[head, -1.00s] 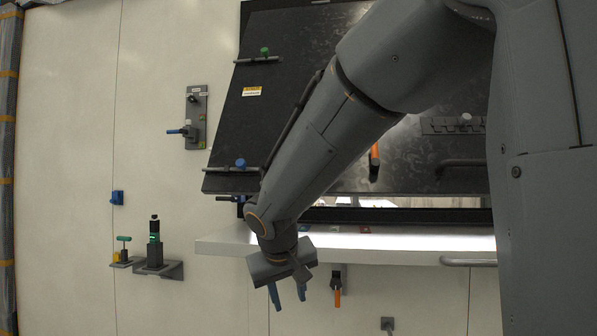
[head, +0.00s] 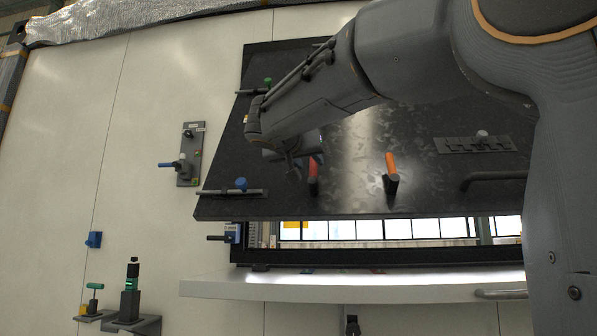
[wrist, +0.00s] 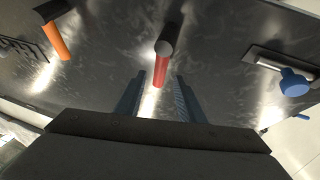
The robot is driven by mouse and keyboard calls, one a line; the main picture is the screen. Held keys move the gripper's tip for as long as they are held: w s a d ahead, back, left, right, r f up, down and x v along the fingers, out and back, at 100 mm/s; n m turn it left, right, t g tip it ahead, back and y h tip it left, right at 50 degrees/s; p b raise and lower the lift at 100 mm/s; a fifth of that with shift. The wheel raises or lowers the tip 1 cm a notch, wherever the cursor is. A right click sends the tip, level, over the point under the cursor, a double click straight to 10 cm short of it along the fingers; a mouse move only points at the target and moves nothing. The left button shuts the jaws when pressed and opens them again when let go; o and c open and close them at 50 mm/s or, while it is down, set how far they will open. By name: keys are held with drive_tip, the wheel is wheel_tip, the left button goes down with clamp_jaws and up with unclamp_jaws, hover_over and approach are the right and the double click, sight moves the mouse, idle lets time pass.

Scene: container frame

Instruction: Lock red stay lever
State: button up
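The red stay lever (head: 314,170) is a short red handle on a dark pivot on the tilted dark panel (head: 350,200). In the head view it points up from its pivot. In the wrist view the red lever (wrist: 161,72) sits ahead of my gripper, in line with the gap between the fingers. My gripper (head: 296,170) is open, just left of the lever in the head view. In the wrist view both blue fingers of my gripper (wrist: 161,76) stand apart with nothing visibly held. Whether the fingertips reach around the handle I cannot tell.
An orange lever (head: 391,165) stands right of the red one; it also shows in the wrist view (wrist: 56,42). A blue-knobbed bolt (head: 241,185) and a green-knobbed bolt (head: 267,84) line the panel's left edge. A white shelf (head: 350,287) juts out below. A handle bar (head: 495,178) is at right.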

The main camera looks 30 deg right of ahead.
sight(312, 165)
drive_tip(key=shift+p+x, duration=0.55)
drive_tip(key=shift+x, duration=2.05)
drive_tip(key=shift+f, duration=0.1)
clamp_jaws()
